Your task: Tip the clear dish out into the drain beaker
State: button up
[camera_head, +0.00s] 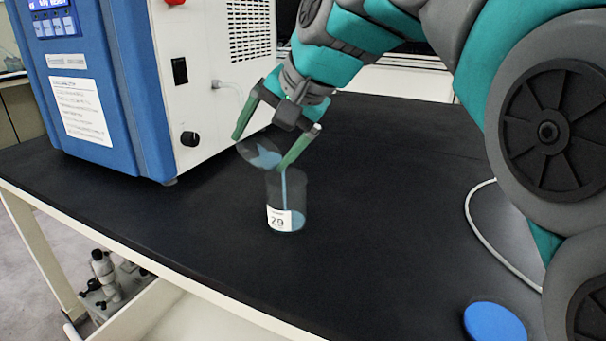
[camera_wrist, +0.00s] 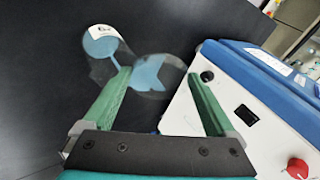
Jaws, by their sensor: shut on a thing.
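My gripper (camera_head: 269,140) is shut on the clear dish (camera_head: 254,152), which it holds tilted above the drain beaker (camera_head: 273,195). The dish holds some blue liquid (camera_head: 266,158), and a thin blue stream runs from it down into the beaker. The beaker is clear, upright on the black bench, with a white label reading 29 and blue liquid at its bottom. In the wrist view the green fingers of my gripper (camera_wrist: 163,97) reach to either side of the dish (camera_wrist: 150,90), and the beaker (camera_wrist: 102,42) with its label shows beyond it.
The blue and white freeze dryer (camera_head: 140,85) stands at the left, close to the dish. A blue round object (camera_head: 495,322) lies at the lower right, near a white cable (camera_head: 477,226). The black bench (camera_head: 370,200) is clear around the beaker, with its front edge below.

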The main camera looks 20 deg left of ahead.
jog(key=shift+w+d+r+y, duration=0.1)
jog(key=shift+w+d+y, duration=0.05)
jog(key=shift+d+y, duration=0.3)
jog(key=shift+w+d+r+y, duration=0.1)
jog(key=shift+d+y, duration=0.2)
jog(key=shift+y, duration=0.25)
dwell(2.0)
jog(key=shift+w+d+r+m+g+y+b, duration=0.15)
jog(key=shift+d+m+g+y+b, duration=0.15)
jog(key=shift+y+b, duration=0.5)
jog(key=shift+w+d+r+m+g+y+b, duration=0.1)
jog(key=shift+d+m+g+y+b, duration=0.2)
jog(key=shift+y+b, duration=0.45)
dwell(3.5)
